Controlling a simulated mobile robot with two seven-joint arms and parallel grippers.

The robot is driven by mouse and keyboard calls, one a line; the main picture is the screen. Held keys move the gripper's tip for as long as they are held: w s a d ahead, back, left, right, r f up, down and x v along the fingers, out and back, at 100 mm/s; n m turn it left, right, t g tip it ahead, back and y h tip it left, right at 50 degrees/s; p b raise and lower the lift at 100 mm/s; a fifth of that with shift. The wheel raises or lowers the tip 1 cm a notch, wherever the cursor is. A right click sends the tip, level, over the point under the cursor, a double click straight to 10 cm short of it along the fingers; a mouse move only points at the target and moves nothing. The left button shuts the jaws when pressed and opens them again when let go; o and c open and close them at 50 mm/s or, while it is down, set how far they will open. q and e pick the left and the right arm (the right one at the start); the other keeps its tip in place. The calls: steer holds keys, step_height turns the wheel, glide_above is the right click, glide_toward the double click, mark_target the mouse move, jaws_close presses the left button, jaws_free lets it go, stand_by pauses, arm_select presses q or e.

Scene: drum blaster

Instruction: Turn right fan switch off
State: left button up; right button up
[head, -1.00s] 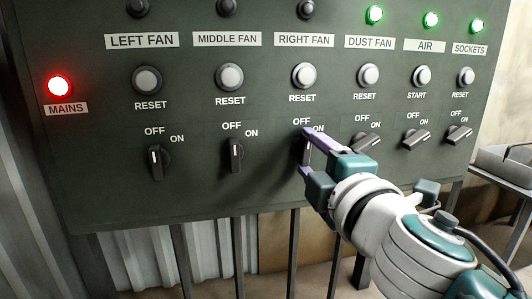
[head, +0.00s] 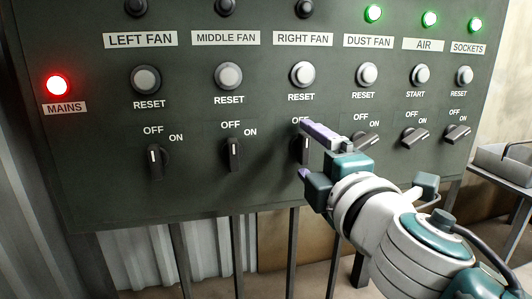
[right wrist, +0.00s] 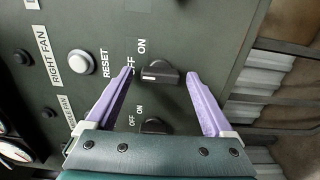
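The right fan switch (head: 298,149) is a black knob under the RIGHT FAN label (head: 303,39). Its handle stands upright towards OFF in the head view, like the middle fan switch (head: 234,153). The right fan lamp (head: 305,8) is dark. My right gripper (head: 310,152) is at this switch, partly covering it and its OFF/ON labels. In the right wrist view the switch (right wrist: 160,73) lies between the two purple fingers (right wrist: 162,80), with gaps on both sides. The gripper is open and holds nothing. My left gripper is not in view.
The dust fan switch (head: 366,141), air switch (head: 414,136) and sockets switch (head: 457,134) are turned towards ON, with green lamps lit above. The left fan switch (head: 155,160) is upright. The mains lamp (head: 57,85) glows red. A side table (head: 503,176) stands at right.

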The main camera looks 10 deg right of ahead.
steer(key=shift+s, duration=0.2)
steer(key=s, duration=0.9)
steer(key=shift+s+d, duration=0.15)
steer(key=shift+s, duration=0.15)
steer(key=shift+p, duration=0.3)
